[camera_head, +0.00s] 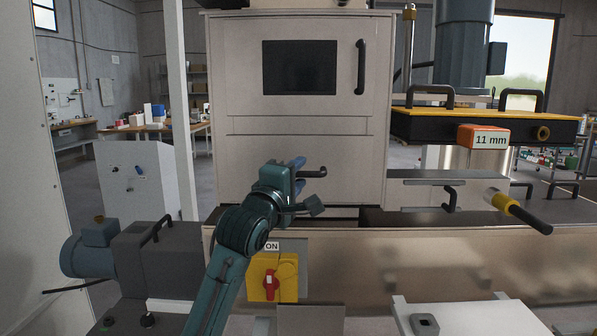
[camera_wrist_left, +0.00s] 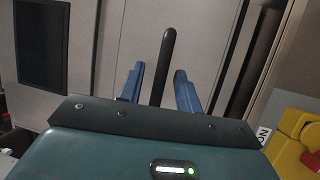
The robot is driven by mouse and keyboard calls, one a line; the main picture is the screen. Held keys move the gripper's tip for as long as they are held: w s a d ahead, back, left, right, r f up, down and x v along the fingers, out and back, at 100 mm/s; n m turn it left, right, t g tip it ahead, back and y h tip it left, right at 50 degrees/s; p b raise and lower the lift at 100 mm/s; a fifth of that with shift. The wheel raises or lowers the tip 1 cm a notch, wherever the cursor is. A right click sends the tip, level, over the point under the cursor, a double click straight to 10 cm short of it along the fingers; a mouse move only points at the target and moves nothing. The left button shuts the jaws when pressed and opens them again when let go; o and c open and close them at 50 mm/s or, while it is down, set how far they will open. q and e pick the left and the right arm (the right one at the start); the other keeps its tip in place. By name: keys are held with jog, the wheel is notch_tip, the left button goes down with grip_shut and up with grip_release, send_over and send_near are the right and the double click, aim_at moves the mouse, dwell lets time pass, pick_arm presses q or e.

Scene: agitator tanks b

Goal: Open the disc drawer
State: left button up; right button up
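The grey cabinet has a lower front panel (camera_head: 247,165), which I take to be the disc drawer; no label on it shows. The panel looks flush with the cabinet front. Its short dark handle (camera_head: 312,174) sticks out at the right of my left gripper (camera_head: 299,173). In the left wrist view, the blue fingers of the left gripper (camera_wrist_left: 158,85) are apart, with the dark handle bar (camera_wrist_left: 166,62) between them. No clear contact with the handle shows. Part of the handle is hidden behind the gripper. My right gripper is not in view.
Above is a door with a dark window (camera_head: 299,67) and a vertical handle (camera_head: 361,67). A yellow switch box with a red knob (camera_head: 270,283) sits below the gripper. At right are an orange 11 mm block (camera_head: 483,138) and a black-and-yellow tool handle (camera_head: 520,210).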

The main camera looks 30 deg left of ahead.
pick_arm(q)
jog(key=shift+w, duration=0.45)
grip_shut()
dwell(0.4)
